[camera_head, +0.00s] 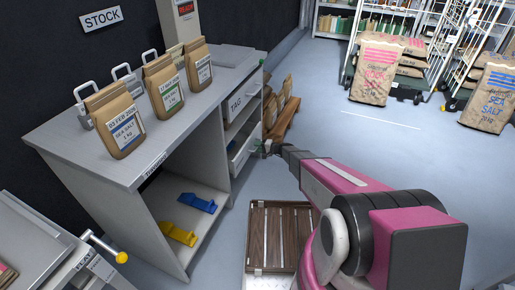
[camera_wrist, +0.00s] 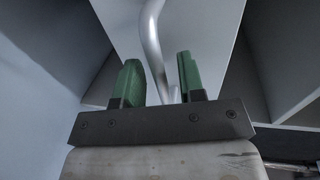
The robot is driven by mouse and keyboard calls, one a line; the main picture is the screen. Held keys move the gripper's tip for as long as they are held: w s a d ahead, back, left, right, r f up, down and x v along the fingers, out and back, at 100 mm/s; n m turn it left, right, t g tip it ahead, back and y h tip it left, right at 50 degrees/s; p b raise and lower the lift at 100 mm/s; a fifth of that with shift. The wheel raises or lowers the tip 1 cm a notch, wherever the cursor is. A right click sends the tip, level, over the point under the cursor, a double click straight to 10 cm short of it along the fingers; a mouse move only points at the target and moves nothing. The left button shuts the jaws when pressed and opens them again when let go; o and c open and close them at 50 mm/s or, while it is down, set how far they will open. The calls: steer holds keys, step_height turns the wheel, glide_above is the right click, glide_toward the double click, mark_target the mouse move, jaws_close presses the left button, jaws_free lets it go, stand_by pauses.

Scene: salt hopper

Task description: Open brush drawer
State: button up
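The cabinet has a stack of drawers on its right side. The upper drawer (camera_head: 241,107) bears a TAG label. A lower white drawer (camera_head: 243,148) is beside my gripper (camera_head: 263,146), and I cannot read its label or tell whether it is the brush drawer. In the wrist view my gripper (camera_wrist: 157,60) has two green fingers standing apart. A curved metal handle (camera_wrist: 152,30) on a pale drawer front (camera_wrist: 205,30) runs between them. Gaps show beside the handle, so the fingers are not shut on it. Whether the drawer is slightly out is unclear.
Paper bags (camera_head: 122,125) stand on the cabinet top (camera_head: 75,142). The open shelf below holds a blue holder (camera_head: 198,202) and a yellow holder (camera_head: 179,233). A slatted wooden platform (camera_head: 280,238) lies on the floor by my arm. Open floor (camera_head: 330,115) extends to the right.

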steer(key=shift+a, duration=0.15)
jaws_close()
steer(key=f+v, duration=0.2)
steer(key=v, duration=1.1)
steer(key=d+f+v, duration=0.1)
steer(key=f+v, duration=0.2)
steer(key=v, duration=1)
steer(key=shift+d+f, duration=0.25)
steer(key=shift+d, duration=0.05)
steer(key=shift+s, duration=0.15)
jaws_free()
steer(key=v, duration=1)
steer(key=shift+d, duration=0.4)
